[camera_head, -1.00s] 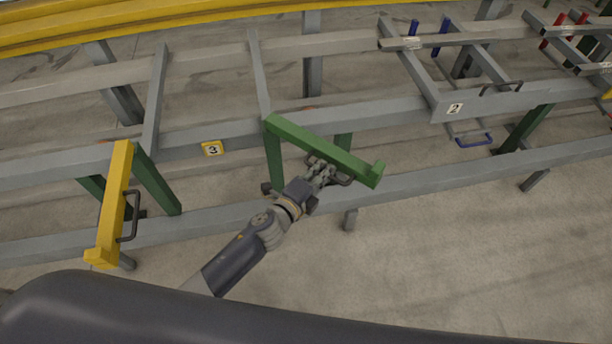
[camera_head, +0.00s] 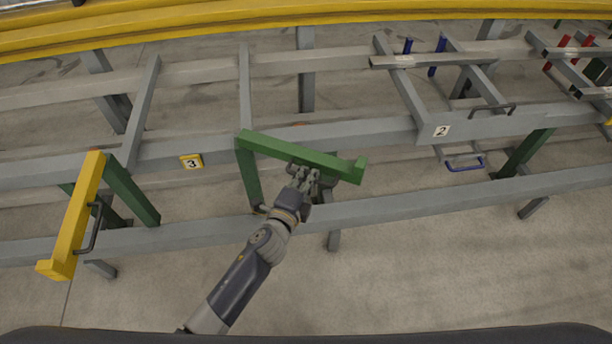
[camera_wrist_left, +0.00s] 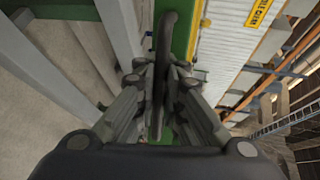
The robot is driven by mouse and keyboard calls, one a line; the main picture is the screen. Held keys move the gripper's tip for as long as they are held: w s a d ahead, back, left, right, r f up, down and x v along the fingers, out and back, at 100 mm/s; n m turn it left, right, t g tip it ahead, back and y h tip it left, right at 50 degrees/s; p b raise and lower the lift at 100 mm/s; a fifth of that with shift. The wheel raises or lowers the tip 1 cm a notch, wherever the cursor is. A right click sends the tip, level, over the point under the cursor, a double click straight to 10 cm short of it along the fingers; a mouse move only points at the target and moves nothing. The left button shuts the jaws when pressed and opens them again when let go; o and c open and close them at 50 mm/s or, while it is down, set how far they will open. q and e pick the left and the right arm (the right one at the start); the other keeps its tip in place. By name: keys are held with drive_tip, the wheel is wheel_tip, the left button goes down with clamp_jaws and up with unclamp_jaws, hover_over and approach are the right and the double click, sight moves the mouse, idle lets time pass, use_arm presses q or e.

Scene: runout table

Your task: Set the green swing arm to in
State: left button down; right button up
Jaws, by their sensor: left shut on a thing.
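The green swing arm (camera_head: 285,150) is a square bar hinged at its left end on a green post on the grey frame. It slants slightly down to the right, at a small angle to the rail, and ends in an upturned tip. My left gripper (camera_head: 305,176) is at the bar's front side near its outer half. In the left wrist view, the fingers (camera_wrist_left: 160,85) are shut on the arm's dark handle (camera_wrist_left: 165,45), with the green bar (camera_wrist_left: 184,35) right behind it. The head view hides most of the handle behind the gripper. My right gripper is not in view.
A yellow swing arm (camera_head: 75,215) with a dark handle sticks out toward me at the left, near the label 3 (camera_head: 191,161). A blue handle (camera_head: 465,164) hangs under the frame by label 2 (camera_head: 441,131). Floor in front is clear.

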use_arm(q)
drive_tip(key=c, duration=1.7)
unclamp_jaws()
drive_tip(key=v, duration=1.2)
